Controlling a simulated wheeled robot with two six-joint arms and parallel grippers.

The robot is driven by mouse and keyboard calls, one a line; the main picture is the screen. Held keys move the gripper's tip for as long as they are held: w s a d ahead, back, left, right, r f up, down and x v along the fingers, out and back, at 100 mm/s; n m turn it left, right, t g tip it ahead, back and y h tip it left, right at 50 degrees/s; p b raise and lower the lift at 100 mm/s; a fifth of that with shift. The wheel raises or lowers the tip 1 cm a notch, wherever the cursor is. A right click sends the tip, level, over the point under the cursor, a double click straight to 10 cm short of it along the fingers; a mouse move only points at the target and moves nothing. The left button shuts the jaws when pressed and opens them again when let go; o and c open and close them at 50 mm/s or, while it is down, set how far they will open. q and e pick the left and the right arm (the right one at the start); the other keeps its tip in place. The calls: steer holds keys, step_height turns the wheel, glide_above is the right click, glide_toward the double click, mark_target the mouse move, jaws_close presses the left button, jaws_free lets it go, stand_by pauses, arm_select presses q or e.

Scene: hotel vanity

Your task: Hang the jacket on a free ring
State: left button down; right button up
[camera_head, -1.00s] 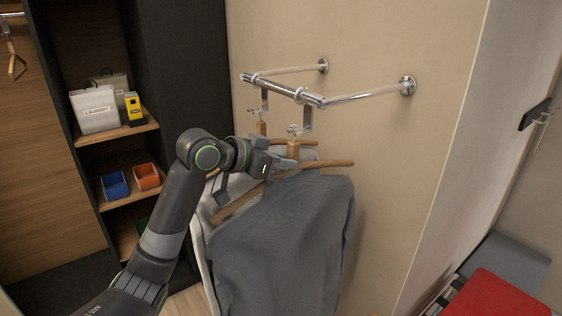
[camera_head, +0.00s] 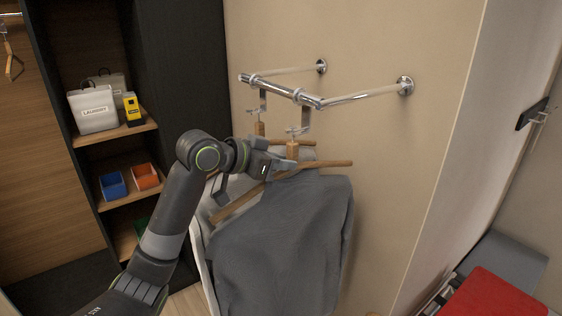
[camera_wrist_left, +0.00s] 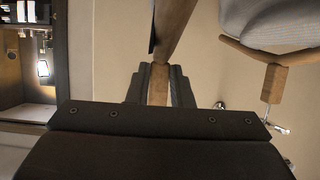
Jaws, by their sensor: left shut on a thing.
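The dark grey jacket (camera_head: 285,240) hangs on a wooden hanger (camera_head: 325,164) below the wall rail (camera_head: 283,87). My left gripper (camera_head: 288,164) is shut on that hanger's wooden neck (camera_head: 292,149); the neck also shows between the fingers in the left wrist view (camera_wrist_left: 158,85). Two rings with hanging metal tabs are on the rail, a far-left one (camera_head: 263,99) and a nearer right one (camera_head: 306,117). The held hanger's metal top is close under the right tab; I cannot tell whether they are joined. My right gripper is out of view.
A second wooden hanger (camera_head: 259,128) with a paler garment is behind, below the left ring; its neck shows in the wrist view (camera_wrist_left: 274,84). Shelves with a laundry box (camera_head: 95,110) stand left. A red item (camera_head: 497,299) lies lower right.

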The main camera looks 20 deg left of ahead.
arm_select(q)
steer(key=shift+w+d+r, duration=0.1)
steer(key=shift+w+d, duration=0.6)
steer(key=shift+w, duration=0.2)
stand_by(0.4)
stand_by(0.6)
steer(key=shift+f, duration=0.55)
stand_by(0.7)
steer(key=c, duration=1.2)
jaws_free()
steer(key=shift+s, duration=0.1)
steer(key=shift+f, duration=0.1)
steer(key=shift+s+a, duration=0.25)
steer(key=shift+a, duration=0.05)
steer(key=b+v, duration=0.6)
steer(key=v, duration=1.1)
steer(key=shift+d, duration=0.2)
